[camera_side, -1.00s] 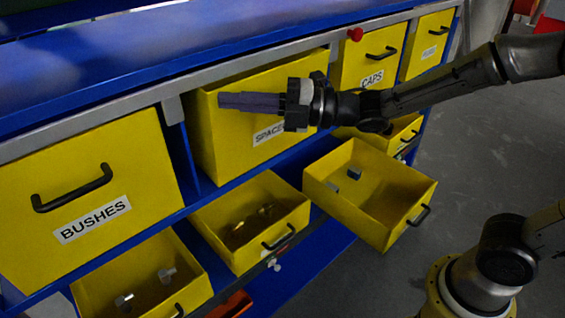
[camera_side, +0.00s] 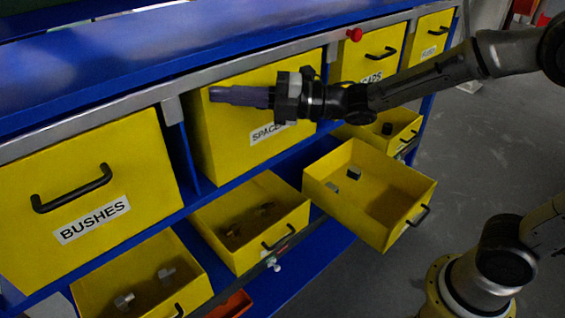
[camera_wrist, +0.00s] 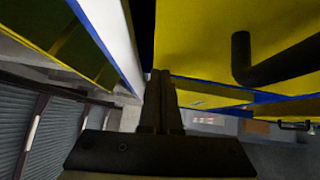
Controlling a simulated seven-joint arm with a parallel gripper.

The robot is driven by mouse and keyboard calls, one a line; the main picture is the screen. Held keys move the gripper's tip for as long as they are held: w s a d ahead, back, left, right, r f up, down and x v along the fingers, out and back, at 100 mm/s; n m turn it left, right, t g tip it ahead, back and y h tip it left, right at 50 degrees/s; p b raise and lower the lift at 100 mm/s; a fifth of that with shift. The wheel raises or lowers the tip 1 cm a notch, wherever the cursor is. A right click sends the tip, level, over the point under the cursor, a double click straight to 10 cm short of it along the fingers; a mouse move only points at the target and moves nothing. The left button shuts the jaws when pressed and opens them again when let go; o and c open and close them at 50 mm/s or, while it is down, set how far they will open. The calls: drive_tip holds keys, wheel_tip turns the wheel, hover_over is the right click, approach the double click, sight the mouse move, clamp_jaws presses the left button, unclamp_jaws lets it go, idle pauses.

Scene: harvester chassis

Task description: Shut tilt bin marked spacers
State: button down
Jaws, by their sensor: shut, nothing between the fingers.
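The yellow tilt bin marked spacers (camera_side: 225,150) is in the upper row, between the bin marked bushes and the bin marked caps. It looks tilted slightly out, with part of its left side showing. My gripper (camera_side: 214,95) lies across the upper part of its front, pointing left, and hides part of the label and its handle. Whether it touches the front is hard to tell. In the wrist view my gripper (camera_wrist: 160,76) has its fingers together, empty, beside a yellow face (camera_wrist: 200,30) with a dark handle (camera_wrist: 262,66).
The bushes bin (camera_side: 130,160) and caps bin (camera_side: 355,60) sit under the grey rail (camera_side: 90,130). Below, open yellow drawers (camera_side: 240,250) hold small parts; one drawer (camera_side: 400,230) juts far out.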

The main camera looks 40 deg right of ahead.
drive_tip(key=shift+w+d+r, duration=0.1)
drive_tip(key=shift+w+r, duration=0.05)
drive_tip(key=shift+w, duration=0.05)
